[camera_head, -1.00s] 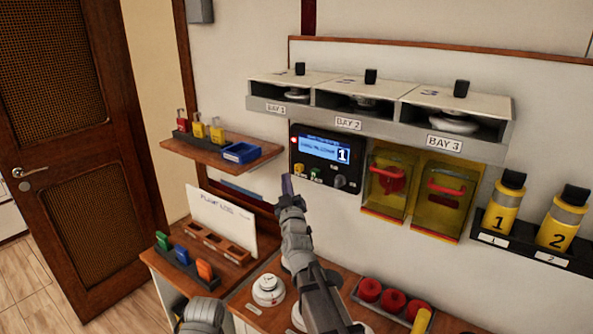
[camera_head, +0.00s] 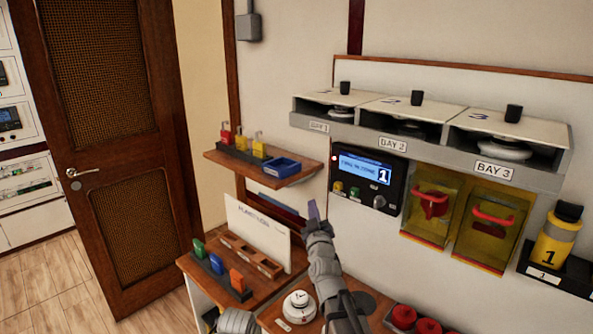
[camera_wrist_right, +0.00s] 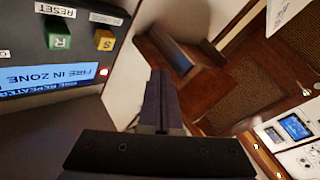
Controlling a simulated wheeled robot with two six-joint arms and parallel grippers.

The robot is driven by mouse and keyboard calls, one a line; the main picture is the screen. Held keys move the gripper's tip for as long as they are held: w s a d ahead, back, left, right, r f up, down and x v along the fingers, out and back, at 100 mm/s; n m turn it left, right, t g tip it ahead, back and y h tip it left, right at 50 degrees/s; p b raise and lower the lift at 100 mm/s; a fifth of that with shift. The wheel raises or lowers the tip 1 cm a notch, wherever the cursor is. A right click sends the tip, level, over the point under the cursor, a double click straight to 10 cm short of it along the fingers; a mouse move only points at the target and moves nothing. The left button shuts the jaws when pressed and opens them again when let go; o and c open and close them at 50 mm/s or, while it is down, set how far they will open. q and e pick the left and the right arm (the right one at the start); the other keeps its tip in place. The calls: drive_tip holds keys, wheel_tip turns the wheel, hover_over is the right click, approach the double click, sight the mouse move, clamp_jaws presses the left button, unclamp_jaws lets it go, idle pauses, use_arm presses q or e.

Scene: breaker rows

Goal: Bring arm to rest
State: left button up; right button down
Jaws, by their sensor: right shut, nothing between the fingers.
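My right arm reaches up from the bottom of the head view. Its gripper (camera_head: 313,212) is shut and empty, with the fingers together. It shows just left of and below the fire panel (camera_head: 368,178), in front of the wall. In the right wrist view, the closed fingers (camera_wrist_right: 160,78) point away with nothing between them. The panel's green and yellow buttons (camera_wrist_right: 60,41) and its lit screen show at the upper left there, apart from the fingers. A grey rounded arm part of mine shows at the bottom edge of the head view; my left gripper does not show.
A wall shelf (camera_head: 230,168) with coloured padlocks and a blue bin is left of the gripper. Below is a wooden counter (camera_head: 208,283) with a white card and a round white detector (camera_head: 299,305). Yellow covers (camera_head: 433,208) and three bays are at right.

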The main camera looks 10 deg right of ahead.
drive_tip(key=s+a+f+n+g+y, duration=0.1)
drive_tip(key=s+a+f+g+y, duration=0.1)
drive_tip(key=s+a+f+g, duration=0.65)
drive_tip(key=s+a+f+n+g+y, duration=0.15)
drive_tip(key=s+a+f+g, duration=0.35)
drive_tip(key=f, duration=0.6)
drive_tip(key=s+f+m+g+h, duration=0.1)
drive_tip(key=s+f+g, duration=0.2)
drive_tip(key=s, duration=0.7)
drive_tip(key=s+d+f+m+g+h, duration=0.1)
drive_tip(key=s+f+m+g+h, duration=0.1)
drive_tip(key=s, duration=0.8)
drive_tip(key=shift+s+f+g, duration=0.15)
drive_tip(key=shift+f+g, duration=0.65)
drive_tip(key=shift+g, duration=0.25)
